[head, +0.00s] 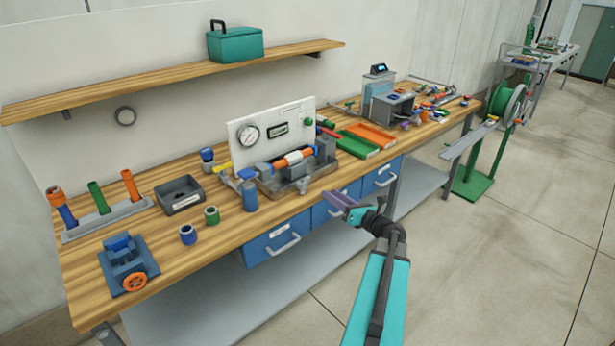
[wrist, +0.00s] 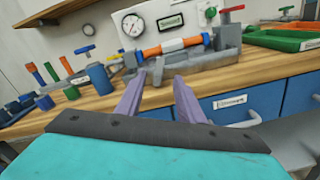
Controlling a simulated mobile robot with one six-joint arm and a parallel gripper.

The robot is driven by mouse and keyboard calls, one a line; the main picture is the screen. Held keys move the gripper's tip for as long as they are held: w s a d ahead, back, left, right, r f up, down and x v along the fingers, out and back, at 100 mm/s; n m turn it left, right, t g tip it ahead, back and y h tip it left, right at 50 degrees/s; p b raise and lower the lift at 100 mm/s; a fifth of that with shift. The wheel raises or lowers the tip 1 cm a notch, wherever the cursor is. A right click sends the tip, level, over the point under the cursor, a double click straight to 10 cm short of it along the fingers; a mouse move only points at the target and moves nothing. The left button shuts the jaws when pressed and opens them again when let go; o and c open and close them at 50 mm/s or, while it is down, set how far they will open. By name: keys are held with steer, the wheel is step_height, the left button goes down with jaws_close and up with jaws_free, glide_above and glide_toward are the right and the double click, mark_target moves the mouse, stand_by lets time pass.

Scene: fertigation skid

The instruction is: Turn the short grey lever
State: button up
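A short grey upright piece (head: 303,185), which looks like the short grey lever, stands at the front of the pipe rig (head: 268,187) on the bench. In the wrist view a small grey upright (wrist: 157,72) shows beyond and between my fingertips; it seems to be the same piece. The rig carries an orange and white pipe (head: 294,158) before a white gauge panel (head: 270,128). My gripper (head: 338,200) is open and empty, in front of the bench edge and apart from the rig. In the wrist view its two purple fingers (wrist: 160,80) are spread.
A yellow handle (head: 222,168) is at the rig's left end. A blue cylinder (head: 249,196) stands left of the rig. Green (head: 356,146) and orange (head: 372,136) trays lie to its right. Blue drawers (head: 272,245) with handles are under the bench edge.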

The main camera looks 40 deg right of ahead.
mark_target(308, 180)
steer(key=shift+w, duration=0.1)
steer(key=w+p, duration=0.1)
steer(key=w, duration=0.3)
steer(key=w+p, duration=0.1)
steer(key=w, duration=0.4)
steer(key=w+d+p, duration=0.1)
steer(key=w+p, duration=0.1)
steer(key=w, duration=0.2)
steer(key=shift+w, duration=0.3)
steer(key=shift+c, duration=0.2)
jaws_close()
